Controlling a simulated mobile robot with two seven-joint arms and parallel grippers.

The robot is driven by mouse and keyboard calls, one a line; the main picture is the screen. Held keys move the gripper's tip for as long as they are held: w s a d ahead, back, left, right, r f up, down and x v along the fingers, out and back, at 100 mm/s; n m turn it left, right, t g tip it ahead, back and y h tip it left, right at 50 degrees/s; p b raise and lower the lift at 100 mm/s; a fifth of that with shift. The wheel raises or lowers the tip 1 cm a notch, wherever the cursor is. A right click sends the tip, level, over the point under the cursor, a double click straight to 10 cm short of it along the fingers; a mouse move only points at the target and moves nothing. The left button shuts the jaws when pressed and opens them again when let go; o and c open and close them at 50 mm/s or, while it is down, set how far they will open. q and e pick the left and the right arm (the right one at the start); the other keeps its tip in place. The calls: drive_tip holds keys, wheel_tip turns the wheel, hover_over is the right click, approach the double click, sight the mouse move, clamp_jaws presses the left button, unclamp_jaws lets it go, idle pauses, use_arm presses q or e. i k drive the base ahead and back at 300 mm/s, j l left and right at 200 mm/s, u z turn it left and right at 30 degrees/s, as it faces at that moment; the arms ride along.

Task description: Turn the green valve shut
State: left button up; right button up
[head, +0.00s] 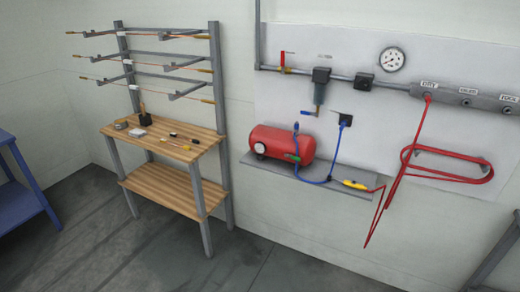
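A small green part (291,158), which looks like the green valve, sits at the lower right front of a red tank (277,143). It is too small to tell whether its handle is turned open or shut. A blue hose (302,172) runs close beside it and partly crosses that area. The tank rests on a grey wall shelf (330,187). Neither of my grippers shows in the head view.
A wall pipe (335,77) carries a red-handled lever (283,60), a filter (320,85) and a gauge (393,60). A red hose (452,165) hangs at right. A wooden workbench (155,180) stands left of the shelf. Floor before the shelf is clear.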

sight(292, 158)
drive_tip(key=i+l+u, duration=0.1)
drive_tip(key=i+l, duration=0.9)
drive_tip(key=i, duration=0.05)
